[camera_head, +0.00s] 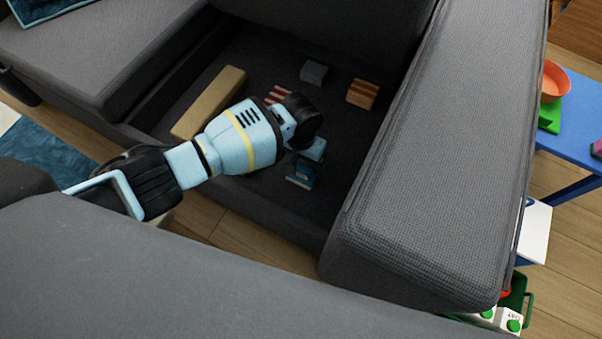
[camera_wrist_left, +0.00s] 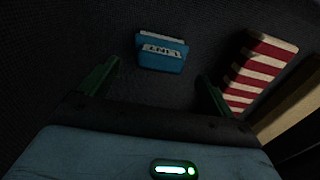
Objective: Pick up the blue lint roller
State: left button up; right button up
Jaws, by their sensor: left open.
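The blue lint roller (camera_head: 300,181) lies on the dark grey sofa floor area, partly behind my left gripper in the head view. In the left wrist view the lint roller (camera_wrist_left: 160,53) is a small blue block shape with a white lettered label, just beyond the fingertips and roughly centred between them. My left gripper (camera_wrist_left: 159,75) has its two dark green fingers spread, with nothing between them. In the head view the left gripper (camera_head: 311,151) hangs from the black wrist over the sofa, close to the lint roller; its fingertips are hard to make out. My right gripper is not seen.
A red-and-white striped block (camera_wrist_left: 258,72) lies right of the fingers in the wrist view. A long tan block (camera_head: 208,102), a grey block (camera_head: 314,72) and an orange-brown block (camera_head: 362,93) lie nearby. The high grey sofa arm (camera_head: 430,160) rises on the right.

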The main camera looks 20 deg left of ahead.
aim_at(301, 167)
pick_arm(q)
notch_tip(301, 167, down, 5)
jog(key=b, duration=0.2)
jog(key=shift+b, duration=0.35)
jog(key=shift+r, duration=0.1)
jog(key=c, duration=1.4)
